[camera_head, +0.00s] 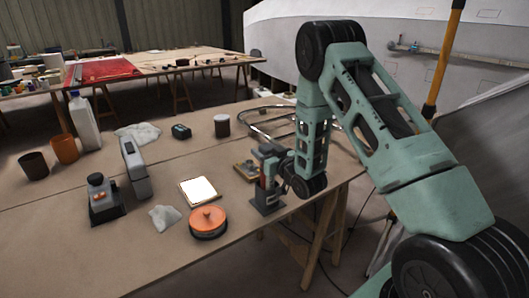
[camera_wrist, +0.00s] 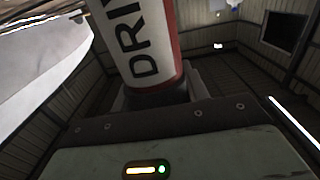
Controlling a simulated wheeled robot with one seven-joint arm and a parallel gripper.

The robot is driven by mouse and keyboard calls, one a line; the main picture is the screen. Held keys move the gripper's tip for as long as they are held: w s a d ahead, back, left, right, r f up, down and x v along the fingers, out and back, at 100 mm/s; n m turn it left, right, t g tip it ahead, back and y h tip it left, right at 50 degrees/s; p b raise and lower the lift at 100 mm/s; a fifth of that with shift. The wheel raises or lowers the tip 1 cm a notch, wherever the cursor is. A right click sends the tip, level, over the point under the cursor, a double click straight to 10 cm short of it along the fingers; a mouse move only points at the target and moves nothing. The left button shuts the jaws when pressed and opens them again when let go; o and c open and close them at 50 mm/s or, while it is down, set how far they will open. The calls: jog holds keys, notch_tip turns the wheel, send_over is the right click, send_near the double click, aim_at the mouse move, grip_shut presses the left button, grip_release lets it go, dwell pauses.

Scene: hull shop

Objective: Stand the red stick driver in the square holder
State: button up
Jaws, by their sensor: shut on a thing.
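The red stick driver shows in the head view as a small red upright piece (camera_head: 264,183) at my gripper (camera_head: 270,160), partly hidden by it. In the wrist view the driver (camera_wrist: 148,45) is a thick red and white cylinder with black letters, rising from between the jaws. My gripper is shut on it. The square holder (camera_head: 268,204) is a dark grey block near the table's right front edge, directly below my gripper. The driver looks about upright over the holder; I cannot tell whether its lower end is inside.
An orange-lidded round tin (camera_head: 208,221) and a white-topped square pad (camera_head: 199,191) stand left of the holder. A small brownish tray (camera_head: 246,171) lies just behind it. Hoops of tubing (camera_head: 268,122) lie farther back. The table's front left is bare.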

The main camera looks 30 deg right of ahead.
jog(key=shift+f, duration=0.15)
jog(key=shift+f, duration=0.15)
jog(key=o, duration=1)
